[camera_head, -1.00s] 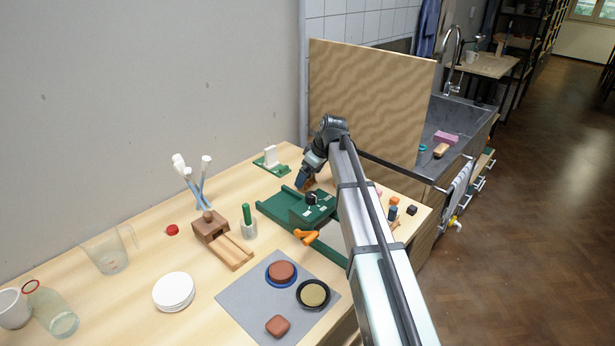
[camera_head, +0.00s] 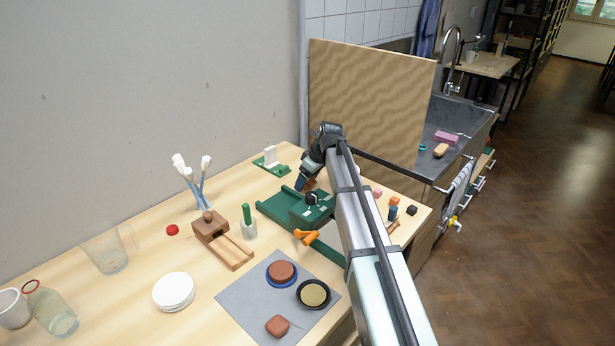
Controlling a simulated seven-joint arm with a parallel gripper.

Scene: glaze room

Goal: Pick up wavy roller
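I cannot pick out the wavy roller for certain at this size. Small pieces stand at the right end of the wooden table: an upright orange and blue piece (camera_head: 392,210), a black block (camera_head: 411,210) and a pink piece (camera_head: 377,193). My arm hides part of the table right of the device.
A wooden board (camera_head: 370,95) stands upright behind the gripper. An orange crank handle (camera_head: 306,237) juts from the device's front. A grey mat (camera_head: 235,300) with round dishes lies in front.

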